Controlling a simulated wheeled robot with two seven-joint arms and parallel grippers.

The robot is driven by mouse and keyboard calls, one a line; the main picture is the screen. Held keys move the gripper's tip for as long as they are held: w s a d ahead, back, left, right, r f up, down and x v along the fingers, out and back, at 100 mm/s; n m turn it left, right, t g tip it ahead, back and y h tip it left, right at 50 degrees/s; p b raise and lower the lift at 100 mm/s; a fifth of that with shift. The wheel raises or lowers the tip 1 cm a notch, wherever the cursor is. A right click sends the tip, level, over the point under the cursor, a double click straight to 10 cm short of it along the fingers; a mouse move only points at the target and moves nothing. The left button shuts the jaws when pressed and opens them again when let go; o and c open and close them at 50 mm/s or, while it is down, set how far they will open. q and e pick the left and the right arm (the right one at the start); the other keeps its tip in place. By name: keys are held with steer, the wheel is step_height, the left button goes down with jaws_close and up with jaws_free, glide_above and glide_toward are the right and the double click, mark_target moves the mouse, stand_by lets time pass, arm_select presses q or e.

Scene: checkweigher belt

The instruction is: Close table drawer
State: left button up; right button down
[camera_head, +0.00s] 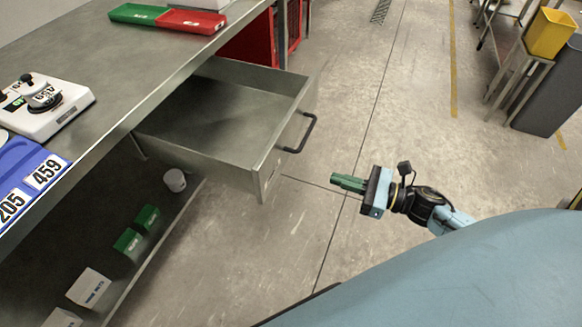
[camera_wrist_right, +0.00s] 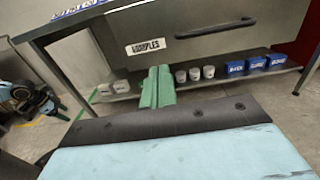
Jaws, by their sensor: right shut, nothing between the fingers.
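The metal table drawer (camera_head: 225,125) is pulled out from under the grey worktop and stands open and empty in the head view. Its black bar handle (camera_head: 301,133) is on the front panel. My right gripper (camera_head: 337,181) is shut and empty, to the right of the drawer front and apart from it. In the right wrist view, the drawer front (camera_wrist_right: 200,42) with its label and handle (camera_wrist_right: 216,29) is ahead of the green fingers (camera_wrist_right: 157,75), which are together. My left gripper is not in view.
The worktop (camera_head: 120,75) holds a scale (camera_head: 45,105), a blue number board (camera_head: 30,180) and red (camera_head: 190,21) and green trays (camera_head: 137,13). A lower shelf (camera_head: 150,240) carries small boxes and a pot. The floor right of the drawer is clear. A yellow bin (camera_head: 549,33) stands far right.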

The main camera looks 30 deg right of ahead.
mark_target(279, 161)
steer(key=b+x, duration=0.1)
steer(key=x, duration=1.1)
steer(key=shift+w+a, duration=0.15)
steer(key=shift+w, duration=0.2)
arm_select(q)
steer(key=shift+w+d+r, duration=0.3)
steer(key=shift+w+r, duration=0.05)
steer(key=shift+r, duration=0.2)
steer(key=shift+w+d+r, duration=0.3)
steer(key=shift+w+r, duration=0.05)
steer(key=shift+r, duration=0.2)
arm_select(e)
steer(key=shift+a, duration=0.1)
steer(key=shift+w, duration=0.15)
